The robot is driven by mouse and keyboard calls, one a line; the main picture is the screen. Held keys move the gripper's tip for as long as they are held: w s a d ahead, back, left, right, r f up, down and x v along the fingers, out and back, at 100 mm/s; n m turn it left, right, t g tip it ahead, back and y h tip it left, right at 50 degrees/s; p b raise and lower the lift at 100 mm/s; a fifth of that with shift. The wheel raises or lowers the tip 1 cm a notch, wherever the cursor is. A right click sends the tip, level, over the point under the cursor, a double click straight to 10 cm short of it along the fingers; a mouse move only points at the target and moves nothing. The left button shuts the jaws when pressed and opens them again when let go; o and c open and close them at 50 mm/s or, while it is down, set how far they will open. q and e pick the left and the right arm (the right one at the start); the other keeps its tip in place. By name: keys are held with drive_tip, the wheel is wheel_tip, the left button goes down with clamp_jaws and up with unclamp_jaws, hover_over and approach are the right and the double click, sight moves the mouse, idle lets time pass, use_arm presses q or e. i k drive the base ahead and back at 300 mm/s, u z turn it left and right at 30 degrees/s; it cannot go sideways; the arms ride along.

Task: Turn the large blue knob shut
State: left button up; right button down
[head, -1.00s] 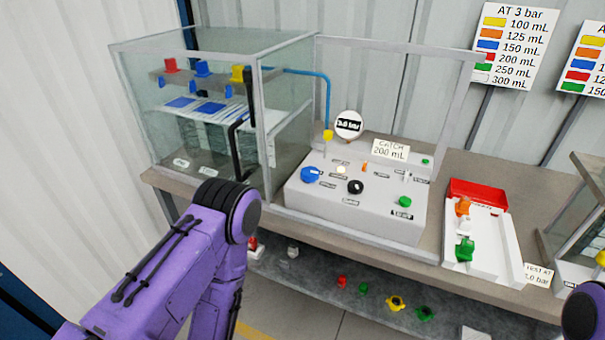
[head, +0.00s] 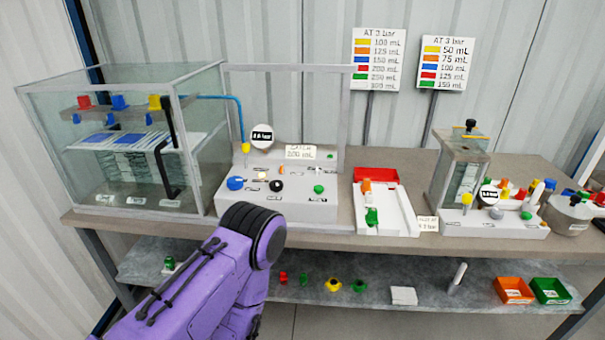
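The large blue knob (head: 235,183) sits at the left end of the sloped white control panel (head: 290,208), in front of the yellow nozzle. A black knob (head: 276,186) and a green knob (head: 319,188) are to its right on the same panel. My purple left arm comes in from below and its black joint is just below the panel's front edge. The blue knob is not covered by it. Neither gripper's fingers show in the head view. I cannot tell the knob's exact setting at this size.
A glass tank (head: 120,140) adjoins the panel on the left. A white tray (head: 385,215) with a red bin (head: 376,174) stands to the right. A smaller pump unit (head: 465,180) is further right. A lower shelf (head: 330,290) holds several small coloured parts.

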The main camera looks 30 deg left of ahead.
sight(234, 183)
drive_tip(key=z, duration=0.45)
drive_tip(key=i, duration=0.8)
drive_tip(key=u, duration=1.55)
